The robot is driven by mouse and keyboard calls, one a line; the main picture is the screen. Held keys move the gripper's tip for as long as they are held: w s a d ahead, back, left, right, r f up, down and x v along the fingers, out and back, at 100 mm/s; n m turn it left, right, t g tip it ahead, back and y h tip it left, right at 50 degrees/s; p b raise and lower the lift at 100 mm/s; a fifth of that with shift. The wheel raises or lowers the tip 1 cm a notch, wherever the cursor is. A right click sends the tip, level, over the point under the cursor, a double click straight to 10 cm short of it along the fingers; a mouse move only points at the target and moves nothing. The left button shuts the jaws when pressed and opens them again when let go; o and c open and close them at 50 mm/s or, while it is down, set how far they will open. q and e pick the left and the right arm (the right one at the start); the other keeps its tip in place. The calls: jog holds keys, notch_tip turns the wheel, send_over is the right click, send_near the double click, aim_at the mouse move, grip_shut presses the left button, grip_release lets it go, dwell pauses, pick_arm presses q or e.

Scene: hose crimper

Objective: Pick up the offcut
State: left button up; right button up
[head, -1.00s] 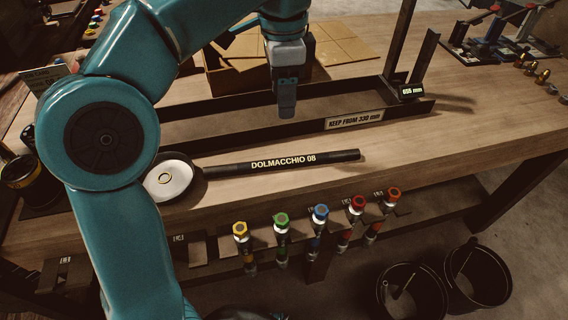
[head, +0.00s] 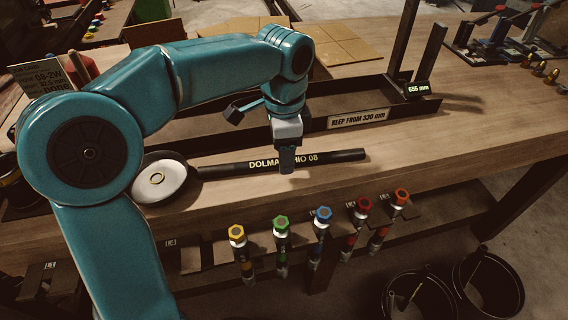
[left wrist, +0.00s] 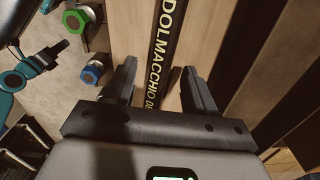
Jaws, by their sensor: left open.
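The offcut is a black hose piece (head: 335,156) with yellow lettering "DOLMACCHIO 08". It lies on the wooden bench, its left end by a white-faced round disc (head: 158,178). My left gripper (head: 287,165) is over the middle of the hose and hides part of the lettering. In the left wrist view the hose (left wrist: 165,50) runs between the two open fingers (left wrist: 158,85), with nothing gripped. How far the fingertips are above the hose is hard to tell. My right gripper is not in view.
A dark tray with a "KEEP FROM 330 mm" label (head: 357,120) and a "655 mm" display (head: 418,90) lies behind the hose. Several coloured-cap fittings (head: 322,215) hang along the front edge. Two black buckets (head: 488,282) stand below right. Bench right of the hose is clear.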

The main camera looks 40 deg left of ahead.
pick_arm(q)
jog(key=shift+f, duration=0.8)
grip_shut()
jog(key=shift+r, duration=0.1)
